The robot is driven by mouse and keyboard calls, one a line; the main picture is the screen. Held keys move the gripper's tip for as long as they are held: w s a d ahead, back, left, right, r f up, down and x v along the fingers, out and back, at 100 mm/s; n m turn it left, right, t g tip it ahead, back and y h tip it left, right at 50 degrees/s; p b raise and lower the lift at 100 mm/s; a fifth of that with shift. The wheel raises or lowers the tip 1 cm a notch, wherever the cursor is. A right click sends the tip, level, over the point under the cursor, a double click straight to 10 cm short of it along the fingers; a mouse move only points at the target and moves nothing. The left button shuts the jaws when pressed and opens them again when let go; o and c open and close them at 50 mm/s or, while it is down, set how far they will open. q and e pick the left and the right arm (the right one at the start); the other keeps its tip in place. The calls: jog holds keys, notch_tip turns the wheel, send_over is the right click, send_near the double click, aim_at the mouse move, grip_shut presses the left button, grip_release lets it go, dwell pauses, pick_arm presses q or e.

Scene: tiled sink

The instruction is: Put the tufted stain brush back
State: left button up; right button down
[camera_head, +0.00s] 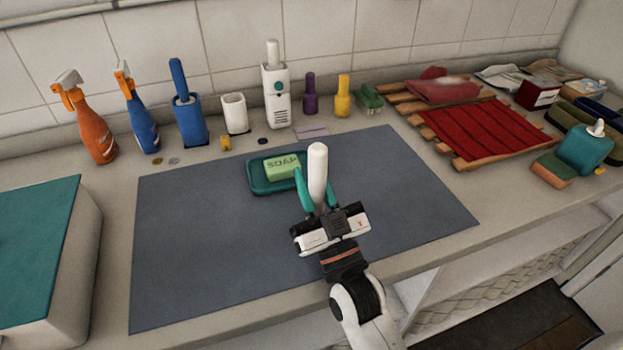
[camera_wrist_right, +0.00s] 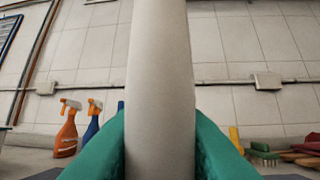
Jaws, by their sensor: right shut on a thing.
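My right gripper (camera_head: 317,192) is shut on the white handle of a brush (camera_head: 318,163) and holds it upright above the grey mat, in front of the soap dish. The brush's lower end is hidden by the gripper. In the right wrist view the pale handle (camera_wrist_right: 160,80) stands between the green fingers (camera_wrist_right: 160,130). A small white holder (camera_head: 235,112) stands open at the back, with nothing seen sticking out of it. Right of it, a taller white holder (camera_head: 276,96) has a white handle in it. A blue holder (camera_head: 190,122) has a blue handle in it. My left gripper is not in view.
Green soap (camera_head: 283,166) sits in a teal dish (camera_head: 260,186) on the grey mat (camera_head: 200,250). Orange (camera_head: 92,125) and blue (camera_head: 140,120) spray bottles stand back left. Purple and yellow bottles (camera_head: 343,98) stand right of the holders. The front left mat is clear.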

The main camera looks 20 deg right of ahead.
jog(key=shift+f, duration=0.4)
jog(key=c, duration=1.2)
grip_release()
jog(key=shift+s+f, duration=0.1)
jog(key=shift+f, duration=0.1)
jog(key=shift+r, duration=0.7)
jog(key=b+v, duration=0.2)
jog(key=v, duration=0.9)
jog(key=shift+s, duration=0.35)
